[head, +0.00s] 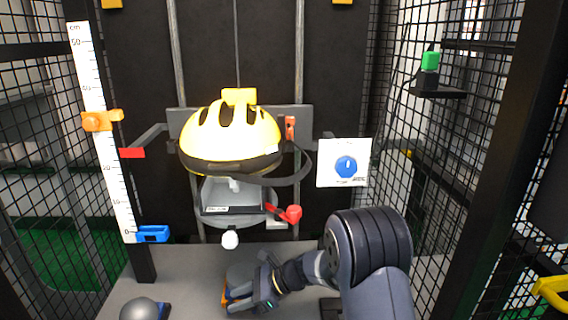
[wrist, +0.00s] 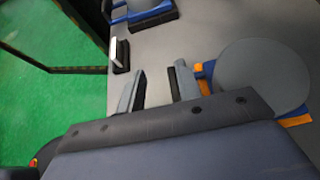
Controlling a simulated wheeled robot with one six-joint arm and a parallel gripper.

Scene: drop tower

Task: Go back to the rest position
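My gripper (head: 236,300) is low over the grey floor plate in the head view, at the end of my bent arm. In the wrist view its two fingers (wrist: 160,88) stand apart with only bare grey surface between them. A grey round piece (wrist: 262,75) on an orange and blue base (wrist: 297,119) lies just right of the fingers. In the head view this piece is partly hidden behind my gripper. I cannot tell whether a finger touches its base.
A yellow helmet (head: 230,138) sits on the drop carriage above a grey platform. A height scale (head: 104,130) stands left, a dial panel (head: 344,163) right. A grey dome (head: 139,309) lies front left. Mesh walls (head: 398,130) close both sides. A green button (head: 429,61) is at upper right.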

